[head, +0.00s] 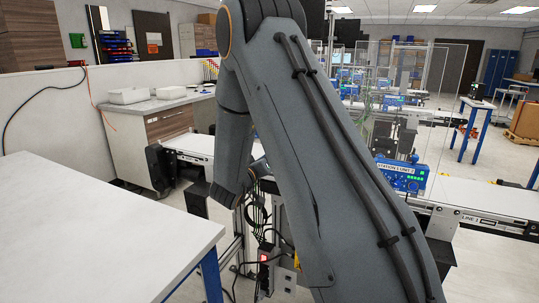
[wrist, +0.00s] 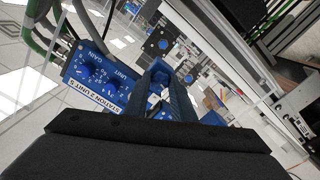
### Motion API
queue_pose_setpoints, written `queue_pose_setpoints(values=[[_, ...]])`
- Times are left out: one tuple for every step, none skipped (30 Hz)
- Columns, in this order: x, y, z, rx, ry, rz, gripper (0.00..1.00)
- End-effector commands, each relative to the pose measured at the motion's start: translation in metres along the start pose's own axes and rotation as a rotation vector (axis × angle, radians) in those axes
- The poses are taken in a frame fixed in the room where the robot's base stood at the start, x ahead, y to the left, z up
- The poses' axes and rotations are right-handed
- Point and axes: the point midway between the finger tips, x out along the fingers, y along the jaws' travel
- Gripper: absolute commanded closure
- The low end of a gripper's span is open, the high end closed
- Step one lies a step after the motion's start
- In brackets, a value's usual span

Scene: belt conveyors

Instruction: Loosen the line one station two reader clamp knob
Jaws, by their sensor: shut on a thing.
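In the wrist view my gripper (wrist: 163,82) reaches away from the camera with its dark blue fingers. They are closed on a small part that I take to be the reader clamp knob; the fingers hide most of it, so its turn cannot be read. In the head view my own arm fills the middle and hides my gripper and the knob.
The head view shows a belt conveyor (head: 495,197) labelled "LINE 1" and a blue station box (head: 402,176) on the right. A white table (head: 90,225) stands at the left front. In the wrist view a pale rail (wrist: 222,62) runs diagonally beyond the fingers, and cables hang at upper left.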

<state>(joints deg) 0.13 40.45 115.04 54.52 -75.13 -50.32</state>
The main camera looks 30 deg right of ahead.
Motion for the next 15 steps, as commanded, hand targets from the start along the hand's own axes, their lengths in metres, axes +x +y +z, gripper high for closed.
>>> queue_pose_setpoints(values=[[-0.0004, 0.0009, -0.0016, -0.040, 0.001, -0.001, 1.00], [-0.0005, 0.0009, -0.0015, -0.067, 0.001, 0.000, 1.00], [-0.0005, 0.0008, -0.0014, -0.101, 0.001, 0.000, 1.00], [-0.0005, 0.0008, -0.0013, -0.127, 0.001, 0.000, 1.00], [-0.0005, 0.0008, -0.0013, -0.150, 0.001, 0.000, 1.00], [-0.0004, 0.0008, -0.0014, -0.180, 0.001, 0.000, 1.00], [-0.0004, 0.0008, -0.0016, -0.202, 0.002, 0.000, 1.00], [-0.0003, 0.0009, -0.0017, -0.223, 0.002, 0.000, 1.00], [-0.0003, 0.0008, -0.0018, -0.249, 0.002, 0.000, 1.00], [-0.0003, 0.0008, -0.0019, -0.267, 0.002, 0.001, 1.00], [-0.0002, 0.0007, -0.0018, -0.286, 0.002, 0.001, 1.00], [-0.0002, 0.0007, -0.0018, -0.307, 0.002, 0.001, 1.00], [-0.0002, 0.0006, -0.0017, -0.322, 0.002, 0.001, 1.00], [-0.0002, 0.0005, -0.0017, -0.335, 0.002, 0.001, 1.00], [-0.0001, 0.0005, -0.0016, -0.353, 0.002, 0.001, 1.00]])
